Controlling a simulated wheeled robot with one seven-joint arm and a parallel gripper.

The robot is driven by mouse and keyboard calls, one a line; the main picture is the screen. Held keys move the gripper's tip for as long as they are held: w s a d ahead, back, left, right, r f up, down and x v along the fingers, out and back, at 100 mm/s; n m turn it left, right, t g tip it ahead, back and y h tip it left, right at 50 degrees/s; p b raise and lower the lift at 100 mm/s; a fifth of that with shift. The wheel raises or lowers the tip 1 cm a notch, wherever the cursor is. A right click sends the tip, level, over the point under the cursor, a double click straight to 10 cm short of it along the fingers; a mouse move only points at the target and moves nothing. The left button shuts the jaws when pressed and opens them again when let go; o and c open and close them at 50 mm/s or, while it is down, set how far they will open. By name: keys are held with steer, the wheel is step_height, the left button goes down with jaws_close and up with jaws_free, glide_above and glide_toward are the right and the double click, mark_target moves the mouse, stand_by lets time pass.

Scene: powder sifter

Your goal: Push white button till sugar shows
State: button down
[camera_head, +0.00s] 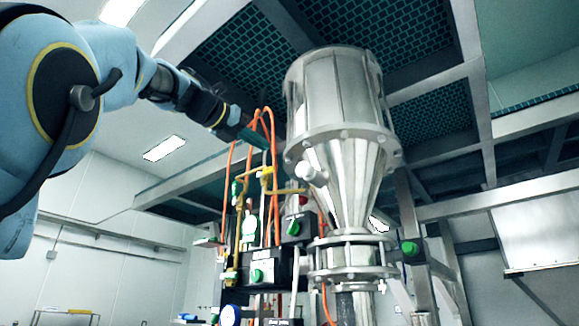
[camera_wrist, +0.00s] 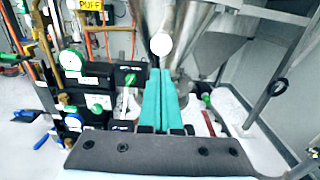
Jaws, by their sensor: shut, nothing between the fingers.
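The white button (camera_head: 308,172) is a short, round knob on the left side of the steel cone hopper in the head view. In the wrist view the white button (camera_wrist: 161,44) shows as a bright disc just beyond my fingertips. My gripper (camera_wrist: 160,72) has teal fingers that lie together, empty, and point at the button. In the head view my gripper (camera_head: 264,146) is up and left of the button, partly behind orange hoses. Contact with the button is not visible. I see no sugar.
The steel hopper (camera_head: 340,90) stands on a flanged pipe. Left of it is a panel with orange hoses (camera_head: 230,165), black boxes with green knobs (camera_head: 258,275) and a red button (camera_head: 303,199). Another green knob (camera_head: 410,248) is at right. Steel beams surround the hopper.

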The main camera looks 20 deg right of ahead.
mark_target(300, 170)
steer(key=p+x, duration=0.6)
steer(key=x, duration=0.7)
steer(key=shift+d, duration=0.1)
steer(key=shift+w+d, duration=0.25)
steer(key=shift+d, duration=0.15)
steer(key=shift+f, duration=0.1)
